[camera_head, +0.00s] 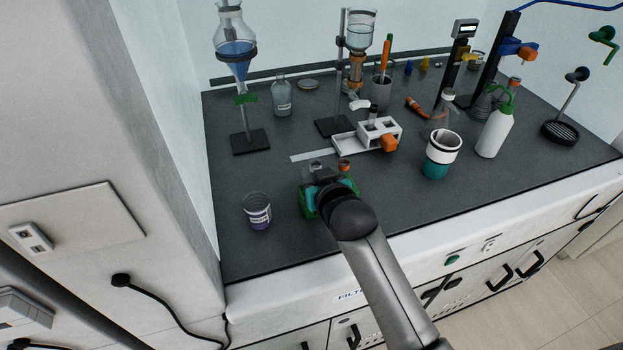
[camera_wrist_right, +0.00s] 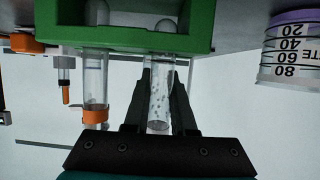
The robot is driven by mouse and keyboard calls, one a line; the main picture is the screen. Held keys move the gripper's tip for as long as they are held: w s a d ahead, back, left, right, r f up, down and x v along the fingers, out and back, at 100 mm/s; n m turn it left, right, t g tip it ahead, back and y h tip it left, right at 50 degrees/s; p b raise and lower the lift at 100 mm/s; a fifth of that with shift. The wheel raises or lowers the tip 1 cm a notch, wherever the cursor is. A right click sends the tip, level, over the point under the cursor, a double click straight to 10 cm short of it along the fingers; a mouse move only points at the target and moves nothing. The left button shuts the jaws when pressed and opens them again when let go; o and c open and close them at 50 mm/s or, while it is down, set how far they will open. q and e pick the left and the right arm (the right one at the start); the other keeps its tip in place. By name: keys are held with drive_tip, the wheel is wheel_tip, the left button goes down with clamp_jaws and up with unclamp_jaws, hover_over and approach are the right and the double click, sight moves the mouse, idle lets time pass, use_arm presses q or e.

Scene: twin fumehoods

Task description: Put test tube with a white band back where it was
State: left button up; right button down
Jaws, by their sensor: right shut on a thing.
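My right gripper (camera_wrist_right: 160,75) is shut on a clear test tube (camera_wrist_right: 159,95) with pale specks. A white band on it is hard to make out. This wrist view is upside down. The tube passes into the green rack (camera_wrist_right: 205,25), and its rounded lower end shows in the rack's opening. A second tube (camera_wrist_right: 95,80) with an orange band stands in the rack beside it. In the head view my right gripper (camera_head: 327,188) is over the green rack (camera_head: 307,205) at the front of the bench and hides most of it. My left gripper is out of view.
A beaker with purple contents (camera_head: 257,212) stands just left of the rack. Behind are a white holder (camera_head: 350,145) with an orange part, a stand with a funnel (camera_head: 235,60), and a white-and-green cup (camera_head: 442,155) to the right. The bench's front right is clear.

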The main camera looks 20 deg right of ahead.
drive_tip(key=shift+f, duration=0.55)
drive_tip(key=shift+f, duration=0.2)
drive_tip(key=c, duration=0.7)
unclamp_jaws()
drive_tip(key=shift+c, duration=0.2)
drive_tip(key=shift+r, duration=0.25)
drive_tip(key=p+v, duration=0.2)
drive_tip(key=v, duration=1)
drive_tip(key=shift+f, duration=0.1)
